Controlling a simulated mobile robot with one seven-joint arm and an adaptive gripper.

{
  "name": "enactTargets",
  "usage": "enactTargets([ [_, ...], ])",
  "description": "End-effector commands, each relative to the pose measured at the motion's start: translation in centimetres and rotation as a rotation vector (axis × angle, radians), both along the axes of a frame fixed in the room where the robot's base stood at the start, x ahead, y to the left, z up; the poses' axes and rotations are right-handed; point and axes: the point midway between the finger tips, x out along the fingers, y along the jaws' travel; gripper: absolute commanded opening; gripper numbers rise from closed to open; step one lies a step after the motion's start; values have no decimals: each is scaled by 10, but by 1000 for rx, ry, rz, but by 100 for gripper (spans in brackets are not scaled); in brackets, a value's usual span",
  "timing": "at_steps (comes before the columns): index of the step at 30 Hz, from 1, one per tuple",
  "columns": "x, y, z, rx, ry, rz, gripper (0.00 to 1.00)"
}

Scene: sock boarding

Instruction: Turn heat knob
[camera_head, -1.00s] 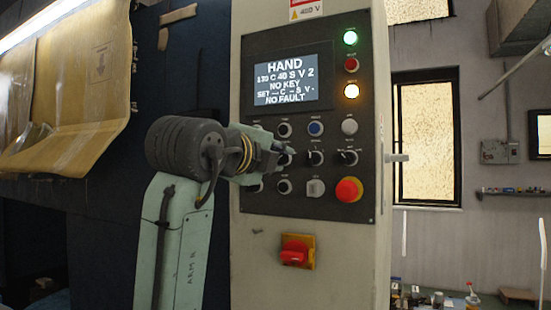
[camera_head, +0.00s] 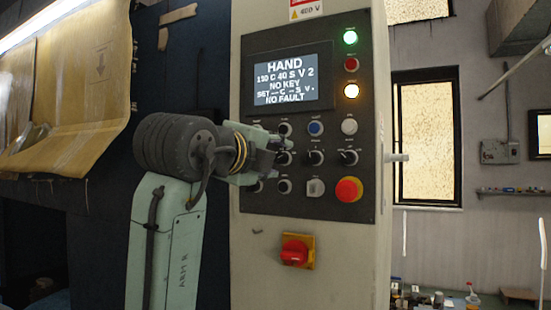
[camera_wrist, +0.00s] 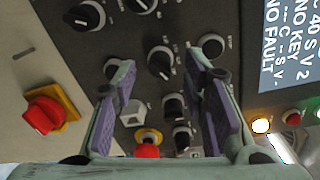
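The dark control panel (camera_head: 270,207) has a row of black knobs: a left knob (camera_head: 284,158), a middle knob (camera_head: 316,157) and a right knob (camera_head: 348,157). Their labels are too small to read, so I cannot tell which is the heat knob. My gripper (camera_head: 279,150) is in front of the panel near the left knob. In the wrist view my gripper (camera_wrist: 160,58) is open and empty, its purple-padded fingers apart. The left knob (camera_wrist: 160,65) shows between the fingertips; whether they touch it is unclear. The middle knob (camera_wrist: 174,106) shows lower between the fingers.
The display (camera_head: 291,80) reads HAND, NO KEY, NO FAULT. A red emergency button (camera_head: 348,189) sits at the panel's lower right, beside a grey selector (camera_head: 315,188). A red and yellow switch (camera_head: 296,251) is below the panel. Cardboard sheets (camera_head: 80,80) hang at the left.

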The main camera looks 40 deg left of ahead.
Motion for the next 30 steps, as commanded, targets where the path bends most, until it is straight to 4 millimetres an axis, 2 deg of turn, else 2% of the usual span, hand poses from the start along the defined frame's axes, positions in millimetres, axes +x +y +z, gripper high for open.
enactTargets([
  [9,-66,-17,3,3,-2,2,40],
  [15,-93,-24,4,2,0,2,40],
  [20,-101,-27,4,1,1,1,40],
  [30,-102,-27,4,1,1,1,40],
])
